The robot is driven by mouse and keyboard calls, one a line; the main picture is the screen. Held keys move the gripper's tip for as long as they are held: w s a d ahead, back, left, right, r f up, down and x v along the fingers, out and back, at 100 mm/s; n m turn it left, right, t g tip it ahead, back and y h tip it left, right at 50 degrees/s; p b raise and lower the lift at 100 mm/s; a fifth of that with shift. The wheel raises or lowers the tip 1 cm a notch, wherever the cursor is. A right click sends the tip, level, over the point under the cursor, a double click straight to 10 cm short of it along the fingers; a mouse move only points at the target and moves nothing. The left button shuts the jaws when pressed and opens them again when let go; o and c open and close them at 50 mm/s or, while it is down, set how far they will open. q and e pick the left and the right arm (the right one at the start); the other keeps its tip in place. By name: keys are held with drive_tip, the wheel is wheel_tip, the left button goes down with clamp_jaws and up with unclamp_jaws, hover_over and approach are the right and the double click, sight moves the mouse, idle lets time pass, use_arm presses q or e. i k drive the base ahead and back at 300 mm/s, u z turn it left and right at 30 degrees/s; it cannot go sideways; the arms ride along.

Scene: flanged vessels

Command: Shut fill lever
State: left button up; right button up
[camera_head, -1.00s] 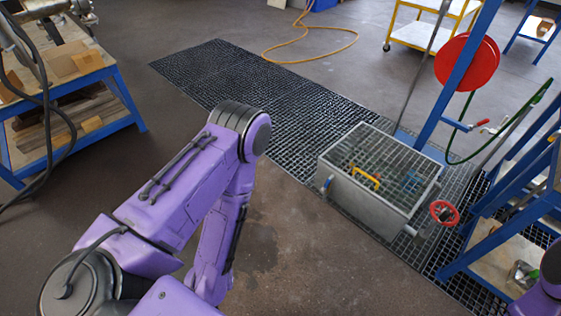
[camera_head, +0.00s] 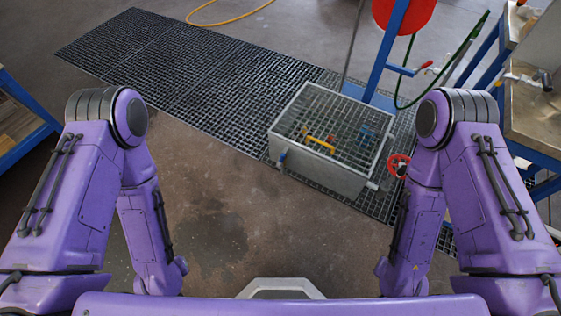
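A grey metal tank (camera_head: 325,178) with a grated top stands on the floor grating right of centre. A yellow handle (camera_head: 320,145) and a blue fitting (camera_head: 365,133) show at its top. A small blue lever (camera_head: 282,160) is on its left side, and a red handwheel (camera_head: 398,165) is at its right, partly behind my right arm. A small red handle (camera_head: 426,65) shows by the green hose. I cannot tell which is the fill lever. Both my arms hang in front, and their grippers are out of sight.
A red hose reel (camera_head: 403,14) hangs on a blue post (camera_head: 388,50) behind the tank. A metal bench (camera_head: 535,125) with a tap stands at the right. A blue-framed table (camera_head: 30,130) is at the left edge. The floor before the tank is clear.

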sight(281, 160)
drive_tip(key=z, duration=0.05)
drive_tip(key=k, duration=0.6)
drive_tip(key=u, duration=0.45)
drive_tip(key=i, duration=1.6)
drive_tip(key=z, duration=0.25)
